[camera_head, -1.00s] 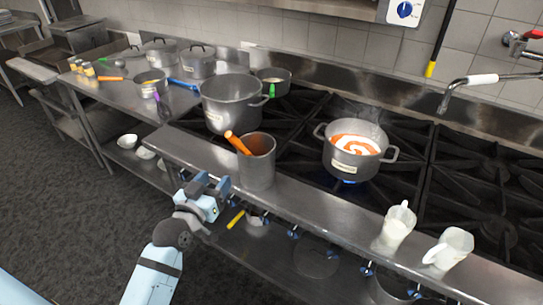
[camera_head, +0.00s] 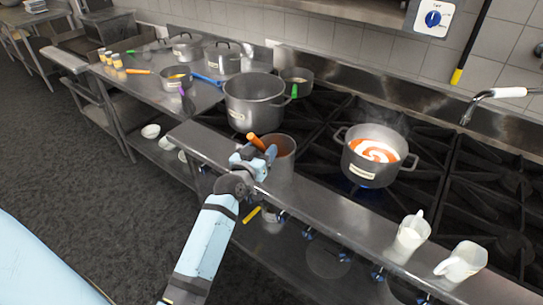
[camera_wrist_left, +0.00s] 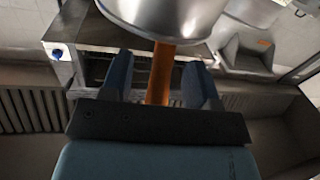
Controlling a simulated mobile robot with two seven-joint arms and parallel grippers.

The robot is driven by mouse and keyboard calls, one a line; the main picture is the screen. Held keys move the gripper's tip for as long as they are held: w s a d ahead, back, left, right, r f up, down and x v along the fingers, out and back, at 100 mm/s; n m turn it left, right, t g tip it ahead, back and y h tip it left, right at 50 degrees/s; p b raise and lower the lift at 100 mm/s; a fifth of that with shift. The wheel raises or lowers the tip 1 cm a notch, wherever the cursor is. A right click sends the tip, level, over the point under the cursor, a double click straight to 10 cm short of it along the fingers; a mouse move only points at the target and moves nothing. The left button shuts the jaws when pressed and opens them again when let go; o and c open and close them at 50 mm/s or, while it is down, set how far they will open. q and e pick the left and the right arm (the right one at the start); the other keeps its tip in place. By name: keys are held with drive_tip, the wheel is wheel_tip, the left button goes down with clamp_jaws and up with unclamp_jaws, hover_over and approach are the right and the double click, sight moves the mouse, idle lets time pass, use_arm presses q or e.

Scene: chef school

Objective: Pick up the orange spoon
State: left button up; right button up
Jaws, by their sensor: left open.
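The orange spoon (camera_head: 257,142) leans in a tall metal container (camera_head: 282,165) on the steel ledge in front of the stove, its handle sticking out over the rim. My left gripper (camera_head: 262,158) is at the container's near left side, close to the handle. In the left wrist view, the orange handle (camera_wrist_left: 161,75) runs between the two blue fingers, with a visible gap to each finger. The left gripper is open. The spoon's lower end is hidden inside the container (camera_wrist_left: 165,14). My right gripper is not in view.
A large pot (camera_head: 254,103) stands behind the container. A pot (camera_head: 372,173) with orange and white contents sits on the burner to the right. Two white jugs (camera_head: 411,234) (camera_head: 463,262) stand farther right on the ledge. The ledge between container and jugs is clear.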

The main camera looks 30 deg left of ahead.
use_arm(q)
drive_tip(key=shift+w+a, duration=0.1)
drive_tip(key=shift+w, duration=0.15)
drive_tip(key=c, duration=1)
drive_tip(key=shift+r, duration=0.1)
